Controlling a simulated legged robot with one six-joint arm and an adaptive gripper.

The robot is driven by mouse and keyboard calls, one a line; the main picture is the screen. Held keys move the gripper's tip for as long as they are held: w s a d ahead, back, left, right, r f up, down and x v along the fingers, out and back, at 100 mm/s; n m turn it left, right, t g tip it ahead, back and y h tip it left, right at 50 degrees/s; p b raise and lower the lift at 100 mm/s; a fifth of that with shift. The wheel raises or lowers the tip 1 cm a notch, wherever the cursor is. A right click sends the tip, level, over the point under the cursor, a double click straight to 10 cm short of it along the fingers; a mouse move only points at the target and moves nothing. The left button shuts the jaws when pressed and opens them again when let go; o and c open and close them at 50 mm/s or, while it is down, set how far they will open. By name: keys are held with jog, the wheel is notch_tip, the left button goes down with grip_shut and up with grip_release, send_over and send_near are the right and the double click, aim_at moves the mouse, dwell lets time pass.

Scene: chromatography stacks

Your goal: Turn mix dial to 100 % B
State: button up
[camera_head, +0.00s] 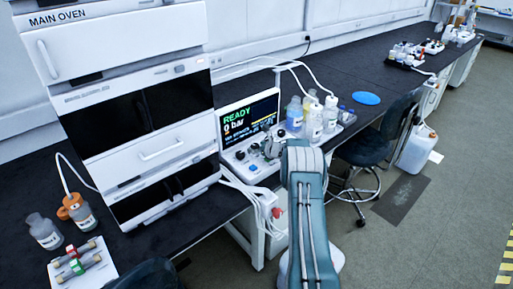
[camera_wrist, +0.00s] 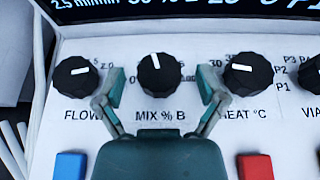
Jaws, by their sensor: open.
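The mix dial (camera_wrist: 159,75) is a black knob with a white pointer mark, above the label "MIX % B" in the wrist view. Its mark points nearly straight up, and the screen's lower edge above it reads "50 % B". My gripper (camera_wrist: 160,84) is open, with one finger on each side of the mix dial and a gap on both sides. In the head view, my gripper (camera_head: 270,150) is at the control panel (camera_head: 238,157), below the screen (camera_head: 249,121) that reads "READY" and "0 bar". There my arm hides part of the panel.
The flow dial (camera_wrist: 76,77) is close left of my gripper, and the heat dial (camera_wrist: 248,74) is close right. A blue button (camera_wrist: 70,166) and a red button (camera_wrist: 254,167) are below. Bottles (camera_head: 314,122) stand right of the screen; the white oven stack (camera_head: 125,90) stands left.

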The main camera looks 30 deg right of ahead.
jog(key=c, duration=1.1)
jog(key=shift+c, duration=0.2)
jog(key=shift+a+m+h, duration=0.1)
jog(key=shift+m+h, duration=0.3)
jog(key=shift+a+m+h, duration=0.2)
jog(key=shift+m+h, duration=1.9)
jog(key=shift+h, duration=0.2)
jog(key=shift+m+g+h, duration=0.3)
jog(key=shift+m+h, duration=0.2)
jog(key=shift+h, duration=0.2)
jog(key=o, duration=1.1)
jog(key=shift+o, duration=0.2)
